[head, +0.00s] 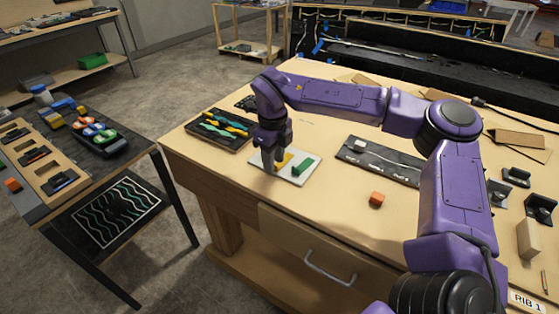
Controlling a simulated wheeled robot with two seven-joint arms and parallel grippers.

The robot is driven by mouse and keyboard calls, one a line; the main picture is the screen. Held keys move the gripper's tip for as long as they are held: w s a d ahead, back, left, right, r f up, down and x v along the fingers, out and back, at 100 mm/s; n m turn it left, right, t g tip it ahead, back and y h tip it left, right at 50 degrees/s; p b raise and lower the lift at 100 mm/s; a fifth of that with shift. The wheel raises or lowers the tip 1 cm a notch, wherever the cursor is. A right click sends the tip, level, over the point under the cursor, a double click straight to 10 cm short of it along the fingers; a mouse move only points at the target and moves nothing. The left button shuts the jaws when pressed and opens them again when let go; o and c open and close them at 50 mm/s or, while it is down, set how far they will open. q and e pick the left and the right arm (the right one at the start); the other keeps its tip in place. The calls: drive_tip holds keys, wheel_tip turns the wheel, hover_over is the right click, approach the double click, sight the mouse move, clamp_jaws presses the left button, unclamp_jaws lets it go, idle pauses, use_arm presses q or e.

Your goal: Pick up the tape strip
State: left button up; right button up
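A white plate (287,177) lies on the wooden workbench near its front left. On it are a flat yellow-orange piece (285,158) and a dark green block (304,163). The yellow-orange piece looks like the tape strip, but I cannot be sure at this size. My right gripper (269,169) points down over the left part of the plate, just left of the yellow-orange piece, and partly hides it. I cannot tell whether its fingers are apart or touch anything. My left gripper is out of view.
A dark tray (207,139) with blue and yellow tools lies left of the plate. A black panel (377,166) and an orange cube (376,199) lie to the right. Black brackets (541,207) stand at the far right. A side table (140,157) is at left, across a floor gap.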

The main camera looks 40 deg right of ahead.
drive_tip(key=shift+f, duration=0.45)
clamp_jaws()
wheel_tip(320, 180, up, 3)
drive_tip(key=s+a+r, duration=0.3)
drive_tip(key=a+r, duration=0.3)
drive_tip(key=r, duration=0.1)
drive_tip(key=s+a+r, duration=0.3)
drive_tip(key=a+r, duration=0.3)
drive_tip(key=r, duration=0.1)
drive_tip(key=shift+s+a+b, duration=0.2)
drive_tip(key=shift+s+b, duration=0.05)
drive_tip(key=shift+b, duration=0.2)
